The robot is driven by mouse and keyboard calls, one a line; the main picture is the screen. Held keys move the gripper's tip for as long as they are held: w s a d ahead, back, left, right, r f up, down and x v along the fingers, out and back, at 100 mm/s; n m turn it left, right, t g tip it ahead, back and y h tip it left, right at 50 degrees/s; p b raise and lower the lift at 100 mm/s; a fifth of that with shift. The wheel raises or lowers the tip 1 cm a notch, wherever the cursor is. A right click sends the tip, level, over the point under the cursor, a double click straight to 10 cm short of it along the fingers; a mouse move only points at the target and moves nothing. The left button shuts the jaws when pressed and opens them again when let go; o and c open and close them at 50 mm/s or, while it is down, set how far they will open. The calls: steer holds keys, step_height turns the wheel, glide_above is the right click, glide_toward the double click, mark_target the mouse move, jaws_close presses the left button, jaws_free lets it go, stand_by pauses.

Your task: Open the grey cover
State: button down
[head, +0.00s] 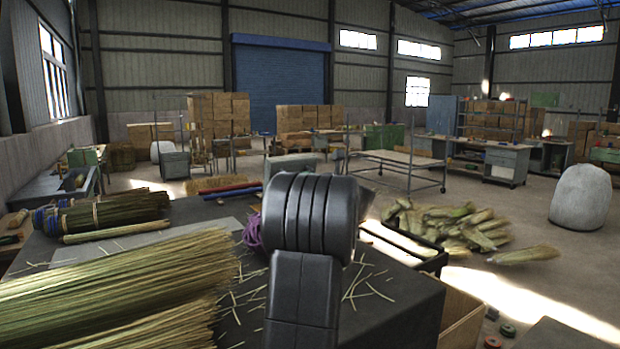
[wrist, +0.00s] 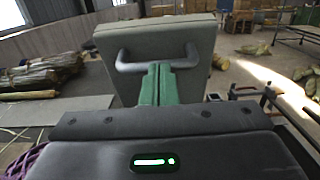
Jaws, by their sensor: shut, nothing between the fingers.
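The grey cover (wrist: 160,38) is a thick, light panel in the upper middle of the wrist view. A darker grey U-shaped handle (wrist: 128,62) is on its near face. The face looks upright or slightly tilted toward me. My gripper (wrist: 156,70) has green fingers, closed together with nothing between them. Their tips reach the handle's bar at its middle. I cannot tell whether they touch it or sit just in front of it or under it. In the head view my own arm hides the gripper, and I cannot make out the cover for sure.
A dark table (head: 395,302) carries a large straw bundle (head: 110,285), loose straws and purple cord (head: 252,232). Tied bundles (head: 110,212) lie farther left. A black tray (head: 405,243) is on the right, with a straw heap (head: 450,228) on the floor beyond.

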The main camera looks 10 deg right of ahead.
mark_target(296, 163)
steer(key=shift+w+a, duration=0.1)
steer(key=w+r, duration=0.1)
steer(key=w+a+r, duration=0.1)
steer(key=w, duration=0.1)
steer(key=shift+a+r, duration=0.1)
steer(key=shift+r, duration=0.1)
stand_by(0.4)
